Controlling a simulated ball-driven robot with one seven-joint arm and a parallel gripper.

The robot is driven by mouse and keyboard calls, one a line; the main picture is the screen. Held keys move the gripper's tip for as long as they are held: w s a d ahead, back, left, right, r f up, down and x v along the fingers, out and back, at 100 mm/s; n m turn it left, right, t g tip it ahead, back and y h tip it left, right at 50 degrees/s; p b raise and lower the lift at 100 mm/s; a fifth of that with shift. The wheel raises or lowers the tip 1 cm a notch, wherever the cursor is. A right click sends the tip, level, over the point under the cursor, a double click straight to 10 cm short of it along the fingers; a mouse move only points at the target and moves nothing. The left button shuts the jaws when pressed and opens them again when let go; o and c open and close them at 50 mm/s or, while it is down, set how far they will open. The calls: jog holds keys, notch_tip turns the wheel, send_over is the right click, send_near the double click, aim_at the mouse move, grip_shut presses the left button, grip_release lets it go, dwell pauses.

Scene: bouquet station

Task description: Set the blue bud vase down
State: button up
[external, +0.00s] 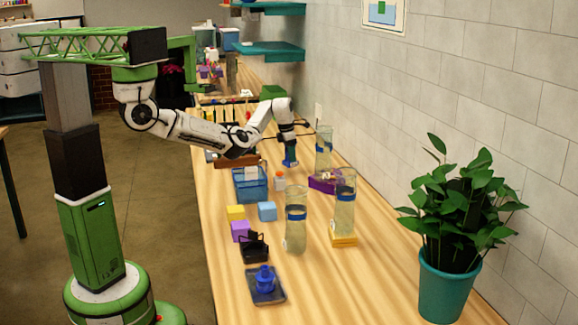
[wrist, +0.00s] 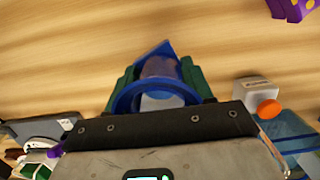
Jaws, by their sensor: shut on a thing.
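The blue bud vase (wrist: 140,96) shows in the wrist view as a blue ring-shaped rim with a blue angular part beyond it. My gripper (wrist: 158,72) is shut on it, with a dark green finger on each side. In the external view my gripper (external: 287,136) is over the far part of the wooden table, with the blue vase (external: 290,154) upright below it. The vase's base is close to the tabletop; I cannot tell whether it touches. Part of the vase is hidden by the fingers.
A tall clear vase (external: 324,150) stands right beside the held vase. Bare wood (external: 215,290) runs along the front left edge.

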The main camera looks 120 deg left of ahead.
aim_at(287, 160)
jog(key=shift+w+a+f+p, duration=0.1)
jog(key=shift+f+p, duration=0.4)
jog(key=shift+f, duration=1.15)
jog(key=shift+f, duration=0.15)
jog(key=o, duration=1.3)
jog(key=r, duration=0.4)
jog(key=s+d+r+b, duration=0.1)
jog(key=r, duration=0.7)
jog(key=shift+s+d+r+b, duration=0.1)
jog(key=shift+s+d+b, duration=0.05)
jog(key=shift+b, duration=0.15)
